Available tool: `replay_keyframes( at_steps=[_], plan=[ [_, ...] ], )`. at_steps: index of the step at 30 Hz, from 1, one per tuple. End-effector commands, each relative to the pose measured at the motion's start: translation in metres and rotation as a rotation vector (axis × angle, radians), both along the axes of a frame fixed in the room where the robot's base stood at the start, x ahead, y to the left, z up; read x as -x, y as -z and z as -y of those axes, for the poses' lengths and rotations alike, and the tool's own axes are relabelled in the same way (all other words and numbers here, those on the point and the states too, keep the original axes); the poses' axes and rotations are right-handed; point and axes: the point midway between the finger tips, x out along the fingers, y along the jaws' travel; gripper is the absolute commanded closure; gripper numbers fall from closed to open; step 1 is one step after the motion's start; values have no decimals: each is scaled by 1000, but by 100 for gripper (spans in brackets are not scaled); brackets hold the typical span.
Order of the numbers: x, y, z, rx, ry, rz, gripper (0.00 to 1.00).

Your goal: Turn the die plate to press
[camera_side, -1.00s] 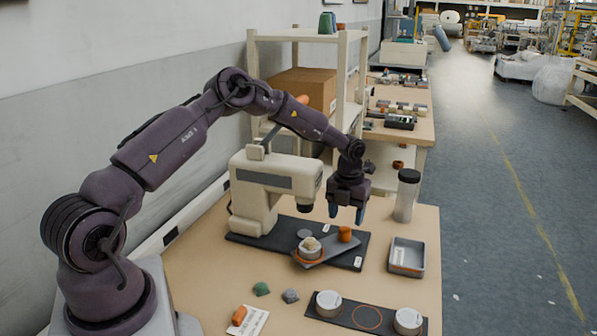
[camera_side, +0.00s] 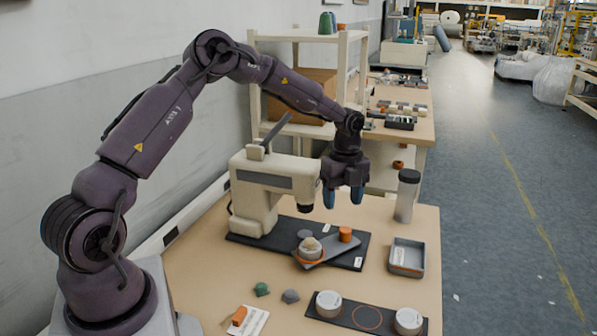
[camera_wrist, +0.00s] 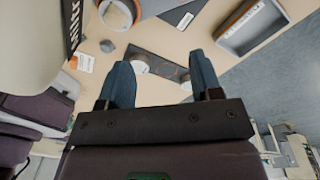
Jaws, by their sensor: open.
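The grey die plate (camera_side: 326,251) lies slanted on the press's black base (camera_side: 268,245). An upright orange knob (camera_side: 345,234) stands at its right end. A pale round cup (camera_side: 310,249) with an orange ring around its foot sits at its left end, in front of the press head. The cream press (camera_side: 262,190) stands behind, with a grey disc (camera_side: 305,234) below its head. My gripper (camera_side: 343,199) is open and empty, above the knob and right of the press head. The wrist view shows both blue fingers spread (camera_wrist: 163,80).
A grey tray (camera_side: 407,257) and a dark-lidded jar (camera_side: 406,196) stand to the right. A dark strip (camera_side: 350,318) with two white-topped pucks lies in front. Green and grey lumps (camera_side: 275,292) and an orange piece on a card (camera_side: 240,316) lie at front left.

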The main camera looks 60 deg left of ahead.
Motion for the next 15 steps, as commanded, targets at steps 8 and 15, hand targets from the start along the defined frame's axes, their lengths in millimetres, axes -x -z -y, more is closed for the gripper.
replay_keyframes(
  at_steps=[8,15],
  plan=[
    [29,-28,20,-60,-364,-20,41],
    [60,-60,37,-114,-685,0,41]
  ],
)
